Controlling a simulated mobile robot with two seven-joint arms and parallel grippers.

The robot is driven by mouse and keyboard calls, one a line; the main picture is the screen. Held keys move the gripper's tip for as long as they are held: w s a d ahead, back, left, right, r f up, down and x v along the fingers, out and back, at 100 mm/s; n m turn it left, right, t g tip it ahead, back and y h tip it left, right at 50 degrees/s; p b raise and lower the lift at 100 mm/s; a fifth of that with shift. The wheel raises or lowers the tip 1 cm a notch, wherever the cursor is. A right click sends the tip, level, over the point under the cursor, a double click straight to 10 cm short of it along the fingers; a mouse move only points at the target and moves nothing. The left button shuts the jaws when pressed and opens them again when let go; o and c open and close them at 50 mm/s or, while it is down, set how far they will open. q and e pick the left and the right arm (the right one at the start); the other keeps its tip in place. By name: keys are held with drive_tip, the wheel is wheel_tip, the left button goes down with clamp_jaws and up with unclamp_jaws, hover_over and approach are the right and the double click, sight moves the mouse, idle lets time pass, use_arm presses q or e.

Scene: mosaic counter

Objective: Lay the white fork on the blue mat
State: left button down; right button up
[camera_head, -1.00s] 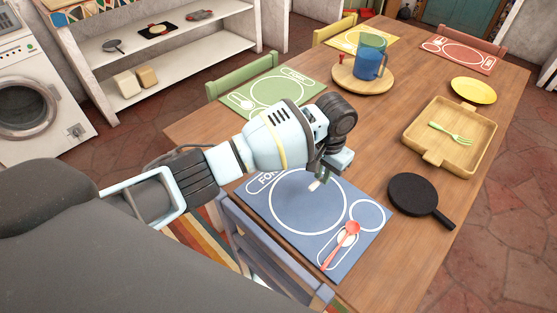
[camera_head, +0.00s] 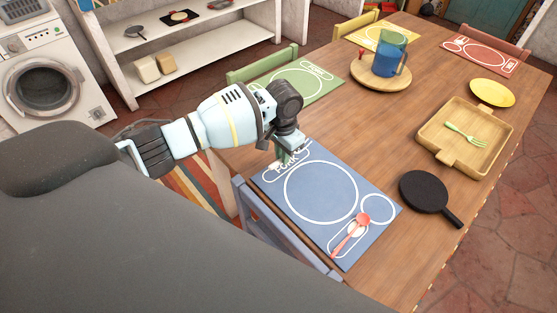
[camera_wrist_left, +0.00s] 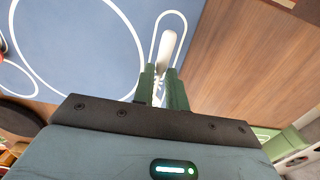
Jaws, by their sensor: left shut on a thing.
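The blue mat (camera_head: 320,190) lies on the near side of the wooden table, with a white plate ring, a smaller ring and an outline marked FORK at its left end. My left gripper (camera_head: 285,157) is over that fork outline. In the left wrist view, my left gripper (camera_wrist_left: 163,88) is shut on the white fork (camera_wrist_left: 167,45), whose pale rounded end sticks out between the green fingers, over the outline. The rest of the fork is hidden, and I cannot tell whether it touches the mat. My right gripper is not in view.
A red spoon (camera_head: 353,232) lies on the mat's right part. A black pan (camera_head: 425,191) stands to the right. A wooden tray (camera_head: 434,138) holds a green fork (camera_head: 465,134). A blue chair (camera_head: 270,228) stands at the mat's near edge.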

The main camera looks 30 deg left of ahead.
use_arm(q)
drive_tip(key=shift+s+a, duration=0.1)
drive_tip(key=shift+a, duration=0.3)
drive_tip(key=shift+f, duration=1.85)
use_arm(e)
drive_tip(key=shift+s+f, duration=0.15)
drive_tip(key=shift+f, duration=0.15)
use_arm(q)
drive_tip(key=shift+f, duration=0.15)
drive_tip(key=c, duration=1.4)
unclamp_jaws()
